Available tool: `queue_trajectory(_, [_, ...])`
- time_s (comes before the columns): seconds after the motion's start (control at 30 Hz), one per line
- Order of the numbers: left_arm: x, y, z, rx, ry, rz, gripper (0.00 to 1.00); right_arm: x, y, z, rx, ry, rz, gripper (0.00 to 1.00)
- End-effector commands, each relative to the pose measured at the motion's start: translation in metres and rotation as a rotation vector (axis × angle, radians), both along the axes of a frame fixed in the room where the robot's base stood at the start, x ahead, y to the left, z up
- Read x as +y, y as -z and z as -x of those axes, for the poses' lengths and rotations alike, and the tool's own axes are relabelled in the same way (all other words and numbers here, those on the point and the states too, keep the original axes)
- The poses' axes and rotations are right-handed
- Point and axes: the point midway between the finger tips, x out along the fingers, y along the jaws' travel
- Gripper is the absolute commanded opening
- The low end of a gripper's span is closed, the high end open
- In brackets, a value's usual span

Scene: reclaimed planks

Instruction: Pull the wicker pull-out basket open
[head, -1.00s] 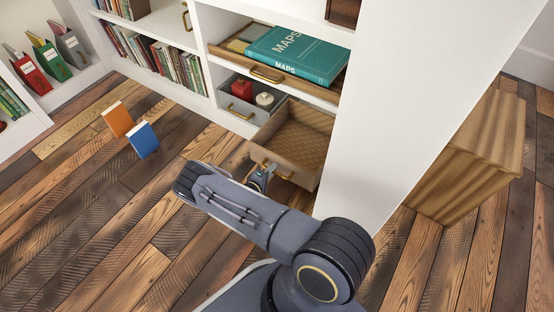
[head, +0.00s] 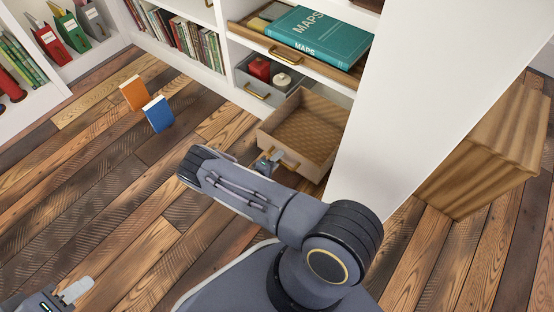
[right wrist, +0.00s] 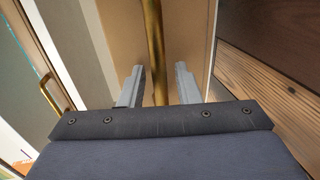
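The wicker pull-out basket (head: 262,142) stands pulled out of the white shelf unit, its woven floor showing and empty. A brass bar handle (head: 286,158) is on its front. My right gripper (head: 268,163) is at this front, partly hidden by my arm. In the right wrist view, the brass handle (right wrist: 154,50) runs between the two fingers of my right gripper (right wrist: 158,84), with a gap on each side, so the fingers are open around it. My left gripper (head: 68,296) is at the lower left edge, away from the basket; its opening is unclear.
A grey drawer (head: 252,89) with a red item and a white pot is beside the basket. Above is a wooden tray (head: 290,58) with a teal MAPS book (head: 322,38). Orange (head: 134,92) and blue (head: 158,115) books stand on the floor. A wooden box (head: 490,150) stands right.

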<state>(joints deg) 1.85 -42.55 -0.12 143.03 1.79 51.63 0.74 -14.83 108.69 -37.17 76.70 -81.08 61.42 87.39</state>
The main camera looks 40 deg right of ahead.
Motion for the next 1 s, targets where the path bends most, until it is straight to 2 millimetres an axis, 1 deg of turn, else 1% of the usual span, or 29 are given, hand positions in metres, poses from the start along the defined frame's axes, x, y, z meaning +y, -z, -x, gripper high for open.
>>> queue_trajectory(0.17, [0.000,-0.001,0.000,0.000,0.000,0.000,0.36,0.001,-0.001,0.000,0.000,0.000,0.000,0.30])
queue_trajectory(0.27, [0.000,-0.004,0.000,0.000,0.000,0.000,0.36,0.009,-0.003,0.002,0.000,-0.001,-0.001,0.30])
queue_trajectory(0.5, [0.000,-0.017,0.000,0.000,0.000,0.000,0.36,0.047,-0.013,0.013,0.000,-0.003,-0.001,0.30])
queue_trajectory(0.6, [0.000,-0.020,0.000,0.000,0.000,0.000,0.36,0.061,-0.015,0.017,0.000,-0.002,0.000,0.30])
queue_trajectory(0.7, [0.000,-0.022,0.000,0.000,0.000,0.000,0.36,0.070,-0.016,0.020,0.001,-0.002,0.000,0.30])
queue_trajectory(0.8, [0.000,-0.022,0.000,0.000,0.000,0.000,0.36,0.073,-0.016,0.021,0.001,0.000,0.000,0.30])
queue_trajectory(1.0, [0.000,-0.022,0.000,0.000,0.000,0.000,0.36,0.074,-0.016,0.022,0.001,0.000,0.000,0.30])
